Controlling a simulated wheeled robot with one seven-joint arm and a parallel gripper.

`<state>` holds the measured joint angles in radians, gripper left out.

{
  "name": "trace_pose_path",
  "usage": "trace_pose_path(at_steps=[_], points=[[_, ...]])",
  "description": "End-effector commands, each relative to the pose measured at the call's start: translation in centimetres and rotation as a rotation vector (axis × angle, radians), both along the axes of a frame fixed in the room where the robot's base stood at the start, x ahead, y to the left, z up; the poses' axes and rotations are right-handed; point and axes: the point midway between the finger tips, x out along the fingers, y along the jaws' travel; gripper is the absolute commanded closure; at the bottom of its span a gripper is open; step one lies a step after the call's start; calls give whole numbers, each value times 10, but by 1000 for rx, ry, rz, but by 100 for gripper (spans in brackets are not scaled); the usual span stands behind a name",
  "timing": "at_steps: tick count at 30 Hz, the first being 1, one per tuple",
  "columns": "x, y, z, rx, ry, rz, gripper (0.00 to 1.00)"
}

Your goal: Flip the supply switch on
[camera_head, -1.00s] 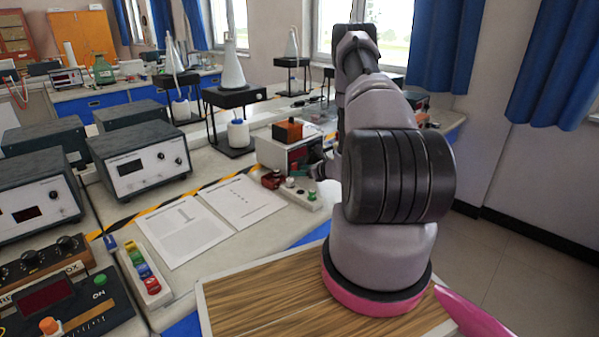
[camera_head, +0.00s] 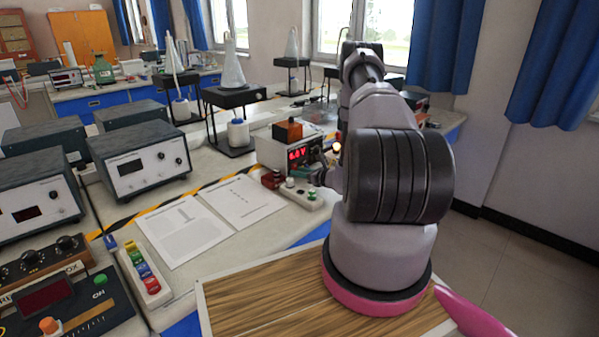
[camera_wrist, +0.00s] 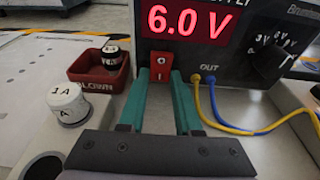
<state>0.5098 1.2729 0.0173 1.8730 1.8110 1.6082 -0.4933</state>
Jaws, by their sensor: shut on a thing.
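The supply (camera_head: 285,150) is a box on the bench with a dark front panel. Its red display (camera_wrist: 186,22) reads 6.0 V in the wrist view. The supply switch (camera_wrist: 160,67) is a small red rocker below the display. My gripper (camera_wrist: 161,84) has teal fingers, one on each side of the switch, and is shut on it. In the head view my gripper (camera_head: 322,174) is small and partly hidden by my arm in front of the supply.
A red tray marked BLOWN (camera_wrist: 95,82) holds a dark-capped fuse. A white 1 A fuse (camera_wrist: 68,103) stands close left of my fingers. Blue and yellow leads (camera_wrist: 245,130) run from the OUT sockets on the right. Open papers (camera_head: 215,220) lie left.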

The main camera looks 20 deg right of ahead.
Motion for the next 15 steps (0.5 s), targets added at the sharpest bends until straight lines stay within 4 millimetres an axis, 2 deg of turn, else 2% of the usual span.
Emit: trace_pose_path(at_steps=[4, 13, 14, 15], points=[[-1, -1, -3, 25, -65, -2, 100], [-1, 0, -3, 29, -76, -1, 100], [-1, 0, -3, 28, -75, -1, 64], [-1, 0, -3, 28, -75, -1, 48]])
